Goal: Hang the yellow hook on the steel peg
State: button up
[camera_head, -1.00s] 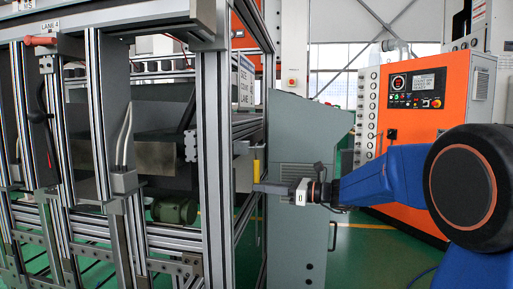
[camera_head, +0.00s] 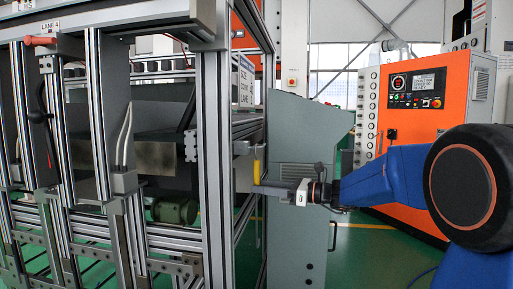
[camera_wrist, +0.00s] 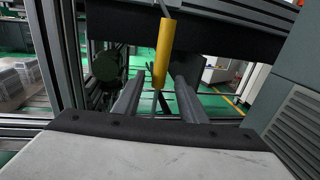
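The yellow hook shows in the wrist view as an upright yellow cylinder (camera_wrist: 163,52) with a thin dark rod above it and a thin stem below. In the head view it is a small yellow upright bar (camera_head: 256,170) beside the frame's right post. My gripper (camera_wrist: 156,88) is open, with one grey finger on each side of the hook's lower end and clear gaps to both. In the head view my gripper (camera_head: 262,188) points left, its tips at the hook's lower end. I cannot make out the steel peg for certain.
The aluminium frame (camera_head: 213,150) with its posts and rails stands just left of the hook. A grey-green cabinet (camera_head: 305,130) stands close behind and right of it. An orange control cabinet (camera_head: 408,140) is further back. Green floor shows below.

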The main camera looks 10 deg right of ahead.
jog(key=v, duration=1.7)
jog(key=s+a+f+n+g+h, duration=0.3)
jog(key=s+a+f+n, duration=0.3)
jog(key=s, duration=0.3)
jog(key=s+a+f+n+g+h, duration=0.3)
jog(key=s+a+f+n+h, duration=0.15)
jog(key=s+a+f, duration=0.35)
jog(key=s+d+f+n+h, duration=0.4)
jog(key=s+n, duration=0.3)
jog(key=s+d+f+n+t+h, duration=0.1)
jog(key=s+d+f+n+h, duration=0.3)
jog(key=s+d+f+n, duration=0.1)
jog(key=shift+s+n+t, duration=0.3)
jog(key=shift+s+n, duration=0.55)
jog(key=shift+s, duration=0.15)
jog(key=shift+f, duration=0.1)
